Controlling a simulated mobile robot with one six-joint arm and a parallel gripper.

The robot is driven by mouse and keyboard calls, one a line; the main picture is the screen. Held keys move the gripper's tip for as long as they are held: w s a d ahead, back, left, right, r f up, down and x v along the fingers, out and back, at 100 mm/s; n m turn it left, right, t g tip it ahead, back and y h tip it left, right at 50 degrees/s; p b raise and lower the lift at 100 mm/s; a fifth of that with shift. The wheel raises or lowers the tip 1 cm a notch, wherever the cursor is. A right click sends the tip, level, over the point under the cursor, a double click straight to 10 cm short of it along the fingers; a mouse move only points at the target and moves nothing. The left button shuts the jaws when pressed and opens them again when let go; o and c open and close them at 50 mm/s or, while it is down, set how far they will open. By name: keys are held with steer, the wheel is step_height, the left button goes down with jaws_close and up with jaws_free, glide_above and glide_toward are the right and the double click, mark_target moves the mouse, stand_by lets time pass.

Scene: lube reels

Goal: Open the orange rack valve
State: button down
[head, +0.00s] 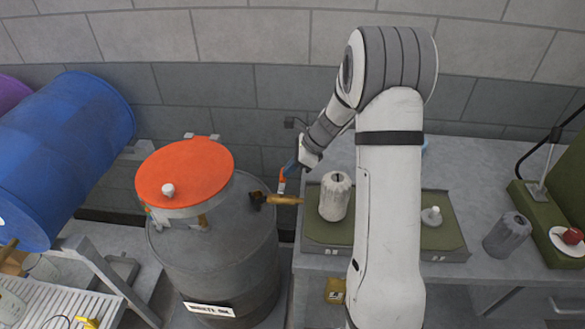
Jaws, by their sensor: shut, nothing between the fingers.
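My gripper (284,180) is at the end of my arm, beside the right rim of the grey drum. It points down, looks shut and is small in view; a blue part and an orange tip show there. I cannot tell whether the orange tip belongs to my gripper or to something behind it. No orange rack valve is clearly recognisable. A blue drum (65,150) lies on the rack (105,272) at the left, and a tan handle-like part (9,250) shows below its front end. My gripper is far from that part.
A grey drum (215,262) bears a round orange plate (185,170) with a white knob. A tan-handled tool (276,199) lies at its rim. On the right bench, a green tray (450,235) holds a pale container (335,197); a grey container (507,235) stands farther right.

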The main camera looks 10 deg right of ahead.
steer(key=shift+w+a+n, duration=0.1)
steer(key=shift+n, duration=0.2)
steer(key=n+g, duration=0.1)
steer(key=a+n+g, duration=0.1)
steer(key=n, duration=0.1)
steer(key=shift+w+a+p, duration=0.25)
steer(key=shift+w+p, duration=0.15)
steer(key=a+n+g+h, duration=0.1)
steer(key=n, duration=0.2)
steer(key=a+n+g+h, duration=0.1)
steer(key=a+n+g, duration=0.1)
steer(key=n, duration=0.2)
steer(key=a+n+g+h, duration=0.1)
steer(key=a+n+g, duration=0.1)
steer(key=n, duration=0.1)
steer(key=shift+s+n, duration=0.4)
steer(key=shift+s+d, duration=0.5)
steer(key=shift+d, duration=0.1)
